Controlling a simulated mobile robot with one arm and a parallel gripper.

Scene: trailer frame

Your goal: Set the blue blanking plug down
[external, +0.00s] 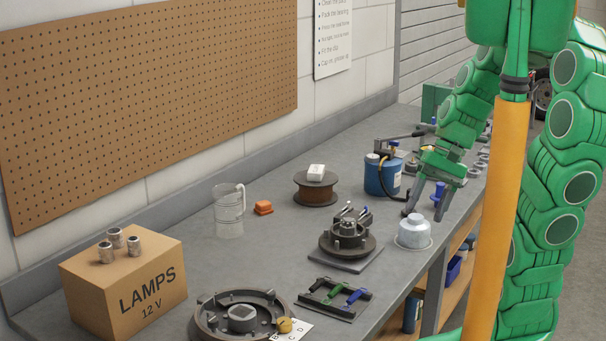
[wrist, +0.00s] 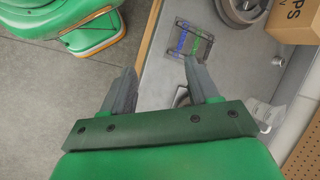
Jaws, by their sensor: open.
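A blue plug-like piece (external: 355,296) lies slanted in a dark rack (external: 322,309) near the bench's front edge, beside a green one (external: 334,289). In the wrist view the blue piece (wrist: 181,41) and the green piece (wrist: 195,46) show in the rack beyond my fingertips. My gripper (external: 424,205) is open above the bench, up the bench from the rack. In the wrist view no object shows between its fingers (wrist: 162,78). Another small blue shape (external: 438,190) shows at one finger; I cannot tell whether it touches it.
A light metal can (external: 414,232) stands below my gripper, with a blue container (external: 382,178) behind it. A hub on a plate (external: 347,240) stands between can and rack. A large drum (external: 240,322) and a lamps box (external: 125,285) are farther left.

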